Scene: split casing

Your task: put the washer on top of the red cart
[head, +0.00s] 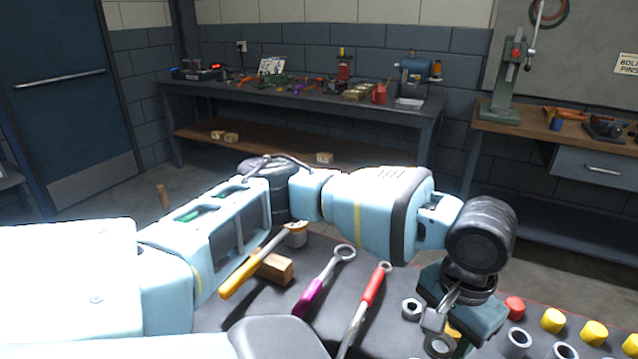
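My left arm reaches across from the left, and its gripper (440,318) is low at the right, just above the dark tabletop. Its fingers are small and partly hidden by the gripper body, so I cannot tell whether they are open or shut. A grey ring (439,346), which looks like a washer, is right below the fingertips; I cannot tell whether they touch it. A grey hex nut (411,309) lies left of the gripper. No whole red cart shows; the dark tabletop (385,335) has a thin red edge at the right. My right gripper is not in view.
A yellow-handled tool (240,277), wooden block (275,268), purple-handled wrench (312,293) and red-handled wrench (374,288) lie left of the gripper. Red and yellow caps (552,320) and grey rings (518,339) stand at the right. A cluttered workbench (300,98) is behind.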

